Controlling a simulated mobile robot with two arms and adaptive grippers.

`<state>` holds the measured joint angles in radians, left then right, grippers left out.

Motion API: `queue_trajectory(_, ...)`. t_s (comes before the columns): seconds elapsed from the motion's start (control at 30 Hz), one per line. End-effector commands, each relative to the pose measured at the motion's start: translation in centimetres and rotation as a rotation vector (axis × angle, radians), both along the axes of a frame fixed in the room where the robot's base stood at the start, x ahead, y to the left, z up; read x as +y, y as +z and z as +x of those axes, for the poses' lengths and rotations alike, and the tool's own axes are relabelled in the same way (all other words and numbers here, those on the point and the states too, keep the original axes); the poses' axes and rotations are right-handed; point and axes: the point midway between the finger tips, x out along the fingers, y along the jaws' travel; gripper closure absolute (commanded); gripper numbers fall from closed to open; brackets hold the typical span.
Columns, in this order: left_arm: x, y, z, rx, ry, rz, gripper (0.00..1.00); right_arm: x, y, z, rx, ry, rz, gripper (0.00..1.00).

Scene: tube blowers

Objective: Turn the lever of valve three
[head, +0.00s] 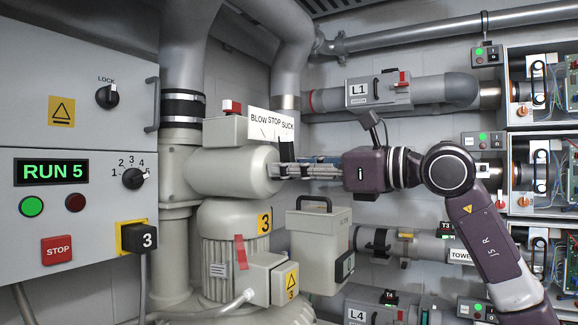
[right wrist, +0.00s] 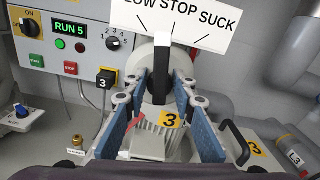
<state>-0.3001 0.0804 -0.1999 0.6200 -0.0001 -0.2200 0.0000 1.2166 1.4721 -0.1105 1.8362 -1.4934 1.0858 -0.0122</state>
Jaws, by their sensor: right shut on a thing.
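Valve three (head: 222,170) is a grey horizontal cylinder above the grey motor (head: 222,225) marked 3. Its white plate (head: 271,124) reads BLOW, STOP and SUCK. Its black lever (head: 287,150) stands upright below STOP; it also shows in the right wrist view (right wrist: 186,68), in front of the plate. My right gripper (head: 280,170) reaches in from the right at the valve's end face. In the right wrist view its blue-padded fingers (right wrist: 171,85) lie on either side of the lever, shut on it. My left gripper is not in view.
A control panel (head: 75,150) showing RUN 5 stands at left. A grey case (head: 318,240) with a black handle sits below my right gripper. Pipe L1 (head: 425,90) runs above my right arm. Open electronics boxes (head: 540,90) line the right side.

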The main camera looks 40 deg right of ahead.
Motion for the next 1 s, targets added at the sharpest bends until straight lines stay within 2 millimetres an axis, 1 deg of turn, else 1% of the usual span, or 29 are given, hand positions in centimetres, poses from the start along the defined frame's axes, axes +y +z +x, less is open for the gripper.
queue_trajectory(0.1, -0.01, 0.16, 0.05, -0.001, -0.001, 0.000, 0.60, -0.12, 0.16, -0.03, 0.016, -0.002, 0.065, 1.00)
queue_trajectory(0.33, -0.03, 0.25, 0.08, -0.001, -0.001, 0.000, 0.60, -0.19, 0.18, 0.00, 0.038, -0.001, 0.146, 1.00)
queue_trajectory(0.87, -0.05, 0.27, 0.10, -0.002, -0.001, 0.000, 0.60, -0.23, 0.22, -0.02, 0.045, -0.001, 0.174, 1.00)
queue_trajectory(0.9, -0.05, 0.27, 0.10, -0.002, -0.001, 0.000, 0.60, -0.23, 0.22, -0.02, 0.044, -0.001, 0.175, 0.75)
queue_trajectory(0.93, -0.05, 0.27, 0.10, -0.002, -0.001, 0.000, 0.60, -0.23, 0.21, -0.02, 0.045, -0.001, 0.174, 0.71)
queue_trajectory(1.0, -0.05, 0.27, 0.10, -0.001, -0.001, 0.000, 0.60, -0.22, 0.19, -0.01, 0.045, -0.001, 0.174, 0.71)
